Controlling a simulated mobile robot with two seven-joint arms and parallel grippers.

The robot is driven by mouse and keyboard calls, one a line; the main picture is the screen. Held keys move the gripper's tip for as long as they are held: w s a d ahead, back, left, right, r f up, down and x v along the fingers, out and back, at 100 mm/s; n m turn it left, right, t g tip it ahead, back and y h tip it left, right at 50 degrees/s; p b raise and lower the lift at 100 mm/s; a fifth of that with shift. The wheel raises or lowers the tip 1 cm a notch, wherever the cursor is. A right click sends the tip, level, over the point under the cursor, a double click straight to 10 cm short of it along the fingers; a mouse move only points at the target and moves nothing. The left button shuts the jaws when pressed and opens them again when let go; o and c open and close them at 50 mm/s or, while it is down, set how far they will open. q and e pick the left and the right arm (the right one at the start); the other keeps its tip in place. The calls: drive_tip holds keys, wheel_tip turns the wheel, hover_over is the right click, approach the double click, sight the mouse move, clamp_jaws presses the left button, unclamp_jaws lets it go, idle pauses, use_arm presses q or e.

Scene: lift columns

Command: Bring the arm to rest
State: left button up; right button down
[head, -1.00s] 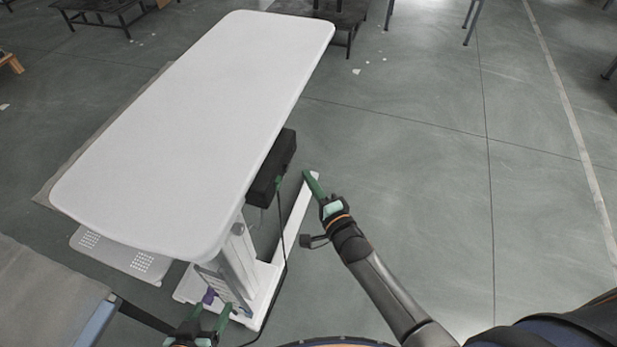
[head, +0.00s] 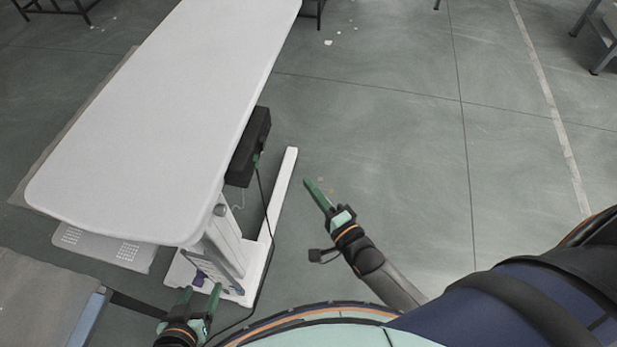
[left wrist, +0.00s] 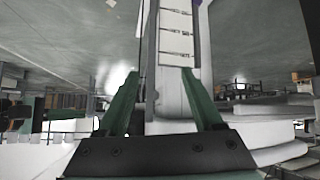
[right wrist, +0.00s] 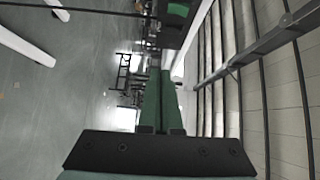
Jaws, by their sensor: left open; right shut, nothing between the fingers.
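My left gripper (head: 202,298) is low in the head view, in front of the white lift column's base. Its two green fingers are apart and empty, and they also show apart in the left wrist view (left wrist: 160,95). My right gripper (head: 308,182) is over open floor, right of the table's base foot. Its green fingers are together with nothing between them, as the right wrist view (right wrist: 160,80) also shows.
A white table (head: 165,110) on a lift column (head: 222,240) stands at the left, with a black box (head: 247,145) under its edge and a hanging black cable. A grey surface (head: 40,300) is at the lower left. The floor (head: 400,150) at the right is clear.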

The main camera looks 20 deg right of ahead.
use_arm(q)
drive_tip(key=s+a+r+p, duration=0.1)
drive_tip(key=a+r+p, duration=0.2)
drive_tip(key=r+p, duration=0.5)
drive_tip(key=p, duration=0.3)
drive_tip(key=shift+s+a+r+n+y+p, duration=0.2)
drive_tip(key=shift+s+r+n+y+p, duration=0.1)
drive_tip(key=shift+s+r+y+p, duration=0.1)
use_arm(e)
drive_tip(key=s+r+n+g, duration=0.2)
drive_tip(key=s+n+g, duration=0.2)
drive_tip(key=s+n, duration=0.3)
drive_tip(key=s+r+n+g+h, duration=0.1)
drive_tip(key=s+r+n+g, duration=0.1)
drive_tip(key=s+n+g, duration=0.2)
drive_tip(key=s+n, duration=0.3)
drive_tip(key=n, duration=0.3)
drive_tip(key=shift+s+d+r+n, duration=0.15)
drive_tip(key=shift+s+d+n, duration=0.05)
drive_tip(key=shift+n, duration=0.2)
use_arm(q)
drive_tip(key=shift+d, duration=0.1)
